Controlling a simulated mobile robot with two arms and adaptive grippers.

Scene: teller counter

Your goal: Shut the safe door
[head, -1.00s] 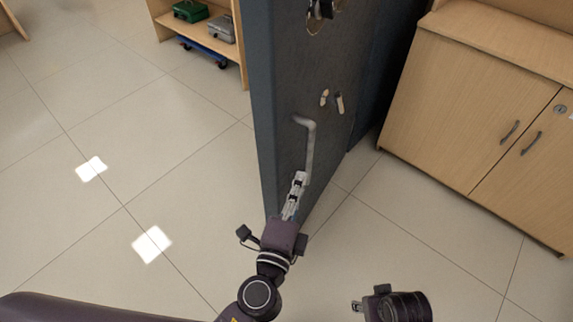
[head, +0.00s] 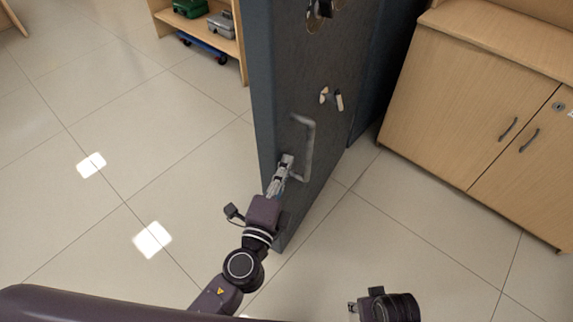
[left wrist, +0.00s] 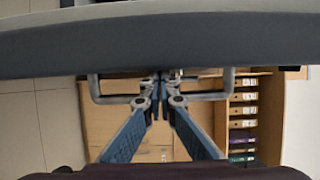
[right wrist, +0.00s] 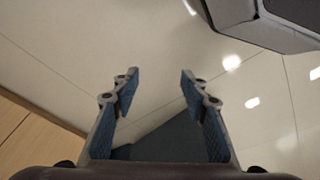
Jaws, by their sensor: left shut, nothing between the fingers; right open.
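The safe door (head: 277,60) is a tall dark grey-blue slab standing open in the head view. Its bent grey pull handle (head: 309,150) is on the face turned to the right. My left gripper (head: 287,160) is shut and empty beside the lower part of the handle, close to the door face; I cannot tell whether it touches. In the left wrist view the door (left wrist: 160,38) is a grey band across the top, with the handle (left wrist: 104,98) around the closed fingertips (left wrist: 158,88). My right gripper (head: 352,307) is open and empty; its spread fingers (right wrist: 154,85) show in the right wrist view.
A wooden cabinet (head: 470,110) stands to the right of the door. A low wooden shelf (head: 215,40) with a green box (head: 189,8) and a grey box (head: 221,25) stands behind left. Tiled floor (head: 150,140) lies clear left of the door.

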